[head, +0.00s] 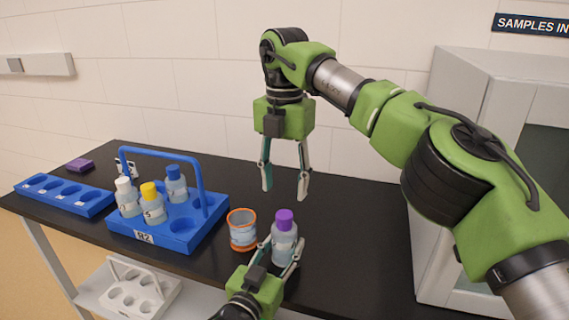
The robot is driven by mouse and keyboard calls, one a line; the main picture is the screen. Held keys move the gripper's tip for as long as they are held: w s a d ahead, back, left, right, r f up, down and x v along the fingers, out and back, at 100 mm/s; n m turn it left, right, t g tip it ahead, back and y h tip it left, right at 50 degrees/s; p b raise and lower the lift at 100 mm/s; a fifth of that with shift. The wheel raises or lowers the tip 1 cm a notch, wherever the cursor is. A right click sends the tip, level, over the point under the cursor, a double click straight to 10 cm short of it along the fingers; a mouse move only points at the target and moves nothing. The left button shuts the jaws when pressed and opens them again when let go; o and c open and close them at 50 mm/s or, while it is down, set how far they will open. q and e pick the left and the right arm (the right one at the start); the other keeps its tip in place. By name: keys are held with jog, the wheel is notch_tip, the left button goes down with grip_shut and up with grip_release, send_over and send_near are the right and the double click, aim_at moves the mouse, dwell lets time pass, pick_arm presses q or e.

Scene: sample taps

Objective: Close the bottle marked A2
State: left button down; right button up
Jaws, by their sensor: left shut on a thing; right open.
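A clear bottle with a purple cap (284,245) stands upright near the table's front edge, with the cap on its top. I cannot read a mark on it, nor tell how tight the cap sits. My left gripper (278,256) is shut on this bottle's body from the front. My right gripper (285,188) is open and empty, pointing down above the table, behind and above the purple cap. A blue carrier (205,228) with a tag that looks like R2 holds a white-capped bottle (127,197), a yellow-capped bottle (153,205) and a blue-capped bottle (176,186).
An orange-rimmed container (243,230) stands just left of the held bottle. A blue rack (65,195) and a small purple block (79,164) lie at the far left. A white cabinet (455,90) stands at the right. A white rack (140,290) sits on a lower shelf.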

jog(key=shift+r, duration=2.45)
pick_arm(q)
jog(key=c, duration=1.2)
grip_release()
jog(key=v, duration=1.2)
